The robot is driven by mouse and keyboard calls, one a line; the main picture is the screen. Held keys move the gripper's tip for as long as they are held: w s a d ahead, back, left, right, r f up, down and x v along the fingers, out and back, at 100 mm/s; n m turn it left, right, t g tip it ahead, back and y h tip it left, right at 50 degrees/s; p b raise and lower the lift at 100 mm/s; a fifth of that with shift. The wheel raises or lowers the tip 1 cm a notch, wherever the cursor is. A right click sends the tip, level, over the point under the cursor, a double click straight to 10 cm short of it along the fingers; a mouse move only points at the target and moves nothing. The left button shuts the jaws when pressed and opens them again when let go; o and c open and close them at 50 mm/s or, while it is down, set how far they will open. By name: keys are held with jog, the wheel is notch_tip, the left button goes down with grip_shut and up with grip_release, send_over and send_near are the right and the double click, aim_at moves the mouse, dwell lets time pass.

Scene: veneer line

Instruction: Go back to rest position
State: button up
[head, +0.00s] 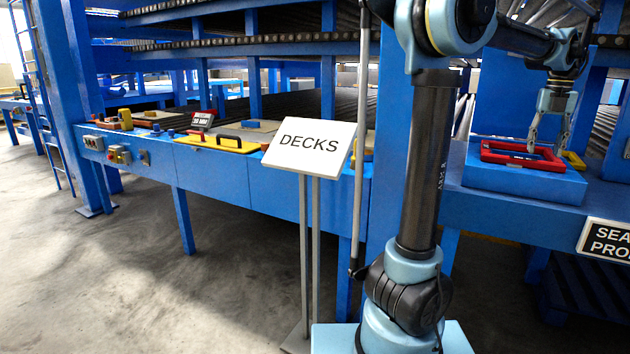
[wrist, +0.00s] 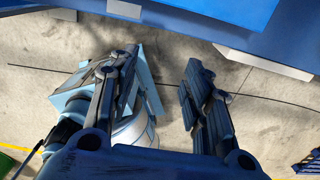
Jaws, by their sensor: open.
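My gripper (head: 548,146) hangs at the right of the head view with its fingers pointing down. In that picture its fingertips overlap the red frame (head: 493,157) on a blue block. In the wrist view my gripper (wrist: 160,68) has its two fingers well apart with nothing between them. Bare grey floor (wrist: 166,100) shows between and beyond the fingers, and part of my own base shows behind the left finger. My arm stands upright in the middle of the head view and bends over to the right at the top.
A white DECKS sign (head: 310,146) stands on two posts left of my arm. A long blue bench (head: 255,190) carries a yellow tray (head: 240,146), a small display (head: 203,119) and control boxes. A dark blue pallet (head: 590,295) lies at lower right. The floor at left is clear.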

jog(key=a+f+n, duration=0.3)
jog(key=a+n, duration=0.4)
jog(key=a, duration=0.3)
jog(key=a+f+n, duration=0.4)
jog(key=a+n, duration=0.2)
jog(key=a, duration=0.3)
jog(key=a+f+n, duration=0.3)
jog(key=a+n, duration=0.4)
jog(key=a, duration=0.3)
jog(key=s+a+f+n+t, duration=0.1)
jog(key=s+a+f+n, duration=0.5)
jog(key=n, duration=0.5)
jog(key=s+a+f+n+t, duration=0.1)
jog(key=s+a+f+n, duration=0.4)
jog(key=a+f+n, duration=0.6)
notch_tip(320, 180, down, 2)
jog(key=shift+s, duration=0.4)
jog(key=shift+c, duration=1.4)
